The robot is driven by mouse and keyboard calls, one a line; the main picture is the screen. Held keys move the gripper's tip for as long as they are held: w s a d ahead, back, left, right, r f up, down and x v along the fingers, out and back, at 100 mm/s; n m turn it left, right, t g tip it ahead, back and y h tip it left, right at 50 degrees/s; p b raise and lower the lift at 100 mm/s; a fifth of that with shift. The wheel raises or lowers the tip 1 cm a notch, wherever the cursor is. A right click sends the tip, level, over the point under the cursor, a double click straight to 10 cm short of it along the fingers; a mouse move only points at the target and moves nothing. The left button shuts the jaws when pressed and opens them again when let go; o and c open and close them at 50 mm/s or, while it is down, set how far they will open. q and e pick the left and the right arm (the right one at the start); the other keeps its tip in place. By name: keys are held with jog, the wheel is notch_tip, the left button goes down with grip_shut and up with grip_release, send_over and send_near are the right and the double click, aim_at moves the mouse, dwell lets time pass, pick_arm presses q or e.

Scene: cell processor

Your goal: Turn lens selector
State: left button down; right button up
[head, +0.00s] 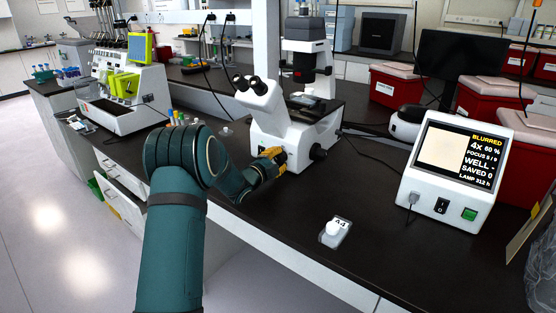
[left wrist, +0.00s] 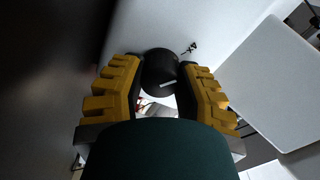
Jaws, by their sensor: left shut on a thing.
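The white microscope (head: 268,112) stands on the dark bench, with its eyepieces toward the upper left. My left gripper (head: 274,156) is at the low front side of its base. In the left wrist view, my left gripper (left wrist: 161,82) has its yellow-and-black fingers on both sides of a round black knob (left wrist: 158,62) with a short white mark, and is shut on it. The knob is hidden by the gripper in the head view. The display box (head: 456,165) reads BLURRED, 4x, 60 %, FOCUS 5/9, WELL -, SAVED 0. My right gripper is not in view.
Another black knob (head: 318,153) sticks out to the right of my left gripper. A small white pad (head: 334,232) with a white knob and an A4 label lies on the front bench. Red boxes (head: 400,84) stand behind. The bench between pad and microscope is clear.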

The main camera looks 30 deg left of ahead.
pick_arm(q)
jog(key=shift+d, duration=0.2)
jog(key=c, duration=0.6)
grip_release()
jog(key=shift+o, duration=0.2)
jog(key=shift+a, duration=0.1)
jog(key=shift+s, duration=0.25)
jog(key=s, duration=0.7)
jog(key=s+a, duration=0.1)
jog(key=s, duration=0.3)
jog(key=shift+s, duration=0.25)
